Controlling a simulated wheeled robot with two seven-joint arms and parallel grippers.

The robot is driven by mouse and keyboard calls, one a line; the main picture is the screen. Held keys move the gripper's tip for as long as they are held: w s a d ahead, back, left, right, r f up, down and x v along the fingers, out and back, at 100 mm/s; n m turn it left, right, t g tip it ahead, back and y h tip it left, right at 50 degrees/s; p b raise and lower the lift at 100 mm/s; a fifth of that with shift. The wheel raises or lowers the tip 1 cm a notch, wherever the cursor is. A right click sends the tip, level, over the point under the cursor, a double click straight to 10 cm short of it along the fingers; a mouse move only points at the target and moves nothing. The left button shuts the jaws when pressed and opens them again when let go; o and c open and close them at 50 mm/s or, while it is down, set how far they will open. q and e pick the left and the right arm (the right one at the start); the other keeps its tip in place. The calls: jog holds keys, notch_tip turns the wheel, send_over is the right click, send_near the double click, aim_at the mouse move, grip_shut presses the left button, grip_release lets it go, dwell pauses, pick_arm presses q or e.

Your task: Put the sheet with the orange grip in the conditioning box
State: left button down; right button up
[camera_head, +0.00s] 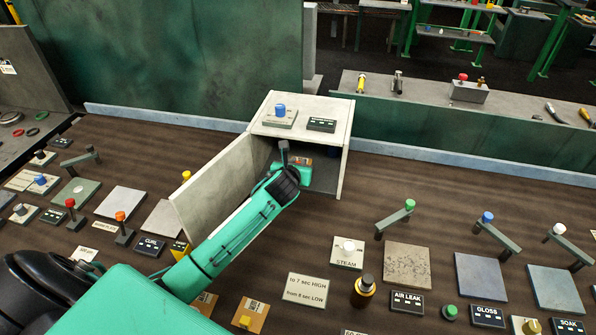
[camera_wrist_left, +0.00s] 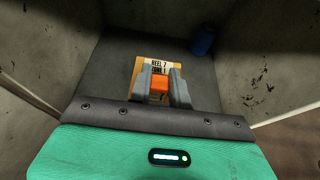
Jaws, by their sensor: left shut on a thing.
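The conditioning box (camera_head: 343,135) is a pale grey box with its front open and its door (camera_head: 215,185) swung out to the left. My left gripper (camera_wrist_left: 160,88) reaches into the box. It is shut on the orange grip (camera_wrist_left: 160,82) of a tan sheet (camera_wrist_left: 145,66) with a printed label reading REEL 7. The sheet is inside the box, close to its inner surface; I cannot tell if it rests there. In the head view my wrist hides most of it. My right gripper is not in view.
A blue cylinder (camera_wrist_left: 204,40) stands beside the sheet inside the box. A blue knob (camera_head: 280,109) and a black label (camera_head: 321,125) sit on the box top. Plates, posts and knobs crowd the bench on both sides, including a steam plate (camera_head: 347,253).

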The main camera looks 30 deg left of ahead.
pick_arm(q)
notch_tip(320, 180, down, 3)
jog(key=shift+f+p, duration=0.2)
jog(key=shift+p, duration=0.1)
jog(key=shift+w+f, duration=0.2)
jog(key=shift+f, duration=0.15)
jog(key=shift+f, duration=0.15)
jog(key=c, duration=1.3)
grip_release()
